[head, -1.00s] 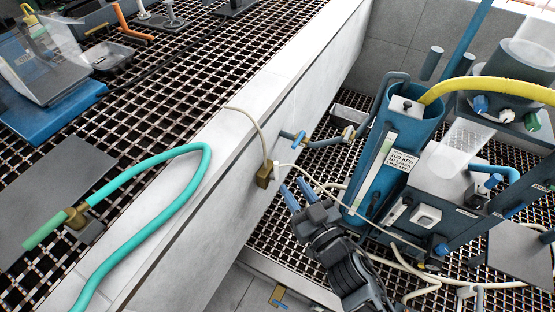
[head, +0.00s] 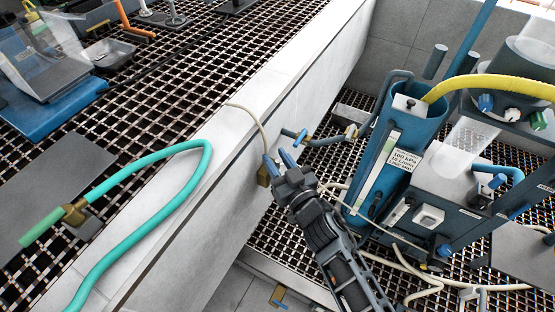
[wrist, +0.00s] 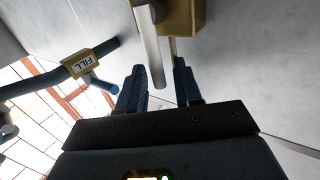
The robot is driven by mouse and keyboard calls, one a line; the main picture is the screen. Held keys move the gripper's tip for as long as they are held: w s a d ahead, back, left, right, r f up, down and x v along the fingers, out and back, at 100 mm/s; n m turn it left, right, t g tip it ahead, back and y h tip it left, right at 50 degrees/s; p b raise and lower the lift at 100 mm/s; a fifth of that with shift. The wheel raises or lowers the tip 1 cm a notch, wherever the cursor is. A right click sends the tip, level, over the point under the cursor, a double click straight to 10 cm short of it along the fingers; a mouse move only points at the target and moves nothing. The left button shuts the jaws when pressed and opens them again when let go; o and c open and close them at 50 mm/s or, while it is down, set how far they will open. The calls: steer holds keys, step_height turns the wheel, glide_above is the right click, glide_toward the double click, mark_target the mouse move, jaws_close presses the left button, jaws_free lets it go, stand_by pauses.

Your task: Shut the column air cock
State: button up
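A brass cock (head: 263,177) sits on the pale wall, with a thin cream hose running up from it over the ledge. In the wrist view its brass body (wrist: 184,18) and pale grey lever (wrist: 151,48) show close up; no label on it is readable. My gripper (head: 276,159) is at this cock and partly covers it in the head view. In the wrist view my gripper (wrist: 158,78) is open, with the lever's end between its two dark fingers. I cannot tell whether a finger touches the lever.
A second cock marked FILL (wrist: 85,63), with a blue handle, is left of my fingers. The blue column (head: 385,165) and its grey box stand to the right. Cream hoses lie over the grating there. A teal hose (head: 150,250) lies on the left.

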jaws_close()
stand_by(0.4)
